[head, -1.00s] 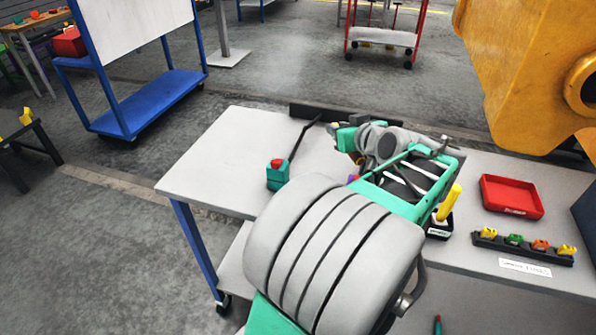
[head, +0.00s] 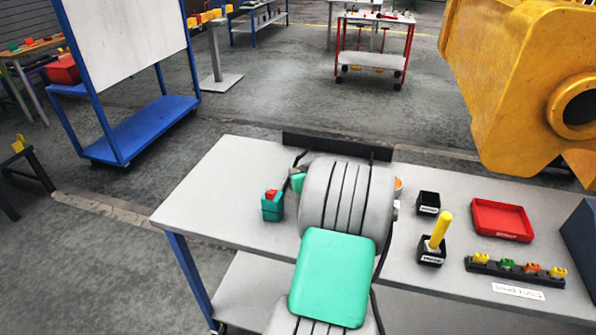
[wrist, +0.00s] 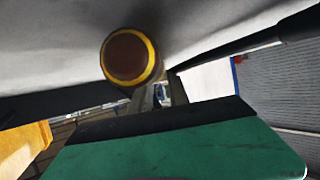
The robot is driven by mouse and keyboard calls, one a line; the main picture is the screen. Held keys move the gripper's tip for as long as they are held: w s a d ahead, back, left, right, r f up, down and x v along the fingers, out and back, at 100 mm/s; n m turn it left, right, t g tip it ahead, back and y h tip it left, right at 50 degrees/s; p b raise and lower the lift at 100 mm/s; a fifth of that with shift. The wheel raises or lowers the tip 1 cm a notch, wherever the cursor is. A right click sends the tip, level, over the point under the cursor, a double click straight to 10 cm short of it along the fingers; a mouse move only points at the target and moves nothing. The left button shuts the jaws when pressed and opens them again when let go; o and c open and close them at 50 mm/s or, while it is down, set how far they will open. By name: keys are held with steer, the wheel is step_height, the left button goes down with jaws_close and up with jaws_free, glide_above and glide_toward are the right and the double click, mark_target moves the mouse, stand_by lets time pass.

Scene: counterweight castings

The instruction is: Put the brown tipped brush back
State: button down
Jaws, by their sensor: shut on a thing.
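In the wrist view a round brown end with a yellow rim (wrist: 130,57), which looks like the brown tipped brush seen end-on, is close to the camera. My gripper (wrist: 158,95) is shut on it; the fingers are partly hidden behind my dark-edged green hand part. In the head view my arm hides the gripper and most of the brush; a small orange-brown bit shows at the arm's right edge. An empty-looking black labelled cup (head: 428,204) stands right of my arm. A second black cup (head: 431,257) in front of it holds an upright yellow-handled item (head: 440,229).
A red tray (head: 502,219) lies right of the cups. A black rack (head: 515,270) with several coloured pieces is in front of it. A teal block with a red top (head: 271,205) stands left of my arm. A yellow casting (head: 520,80) hangs over the back right. The table's left part (head: 215,190) is clear.

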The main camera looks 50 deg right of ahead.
steer(key=shift+f, duration=0.35)
steer(key=c, duration=1.3)
jaws_free()
steer(key=shift+r, duration=0.1)
steer(key=shift+o, duration=0.2)
